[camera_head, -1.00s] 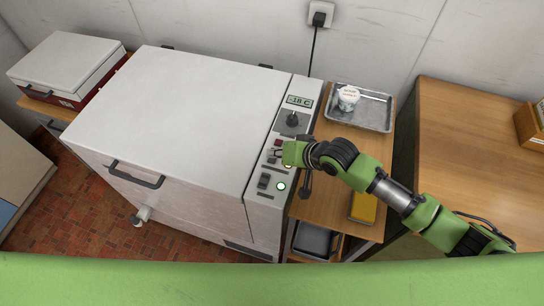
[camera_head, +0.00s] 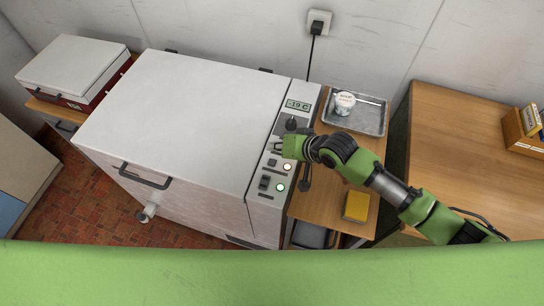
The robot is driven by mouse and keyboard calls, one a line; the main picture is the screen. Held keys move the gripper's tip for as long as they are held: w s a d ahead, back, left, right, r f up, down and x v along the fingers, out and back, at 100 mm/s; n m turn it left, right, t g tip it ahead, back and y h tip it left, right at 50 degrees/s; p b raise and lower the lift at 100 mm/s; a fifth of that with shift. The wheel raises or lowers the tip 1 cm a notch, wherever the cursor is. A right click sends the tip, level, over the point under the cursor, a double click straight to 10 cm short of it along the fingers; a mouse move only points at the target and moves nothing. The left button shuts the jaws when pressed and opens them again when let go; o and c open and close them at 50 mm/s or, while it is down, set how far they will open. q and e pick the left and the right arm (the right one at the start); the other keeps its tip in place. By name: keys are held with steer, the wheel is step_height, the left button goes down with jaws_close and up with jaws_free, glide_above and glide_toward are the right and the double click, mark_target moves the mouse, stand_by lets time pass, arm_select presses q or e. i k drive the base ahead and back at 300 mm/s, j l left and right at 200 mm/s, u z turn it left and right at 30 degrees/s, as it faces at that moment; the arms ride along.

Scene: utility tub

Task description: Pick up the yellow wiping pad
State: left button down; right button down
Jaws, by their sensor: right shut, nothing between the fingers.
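The yellow wiping pad (camera_head: 356,206) lies on the front part of the wooden side table (camera_head: 322,205), right of the white chest unit. My right gripper (camera_head: 280,147) is shut and empty over the chest's control panel, near its switches. It is up and to the left of the pad, well apart from it. Whether its fingertips touch the panel is hard to tell. My left gripper is not in view.
The white chest (camera_head: 175,130) with a control panel (camera_head: 272,175) fills the middle. A metal tray (camera_head: 371,115) with a white tub (camera_head: 344,103) sits behind the pad. A dark tray (camera_head: 309,235) is on a lower shelf. A wooden desk (camera_head: 460,150) stands right.

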mark_target(356, 206)
steer(key=z, duration=1.05)
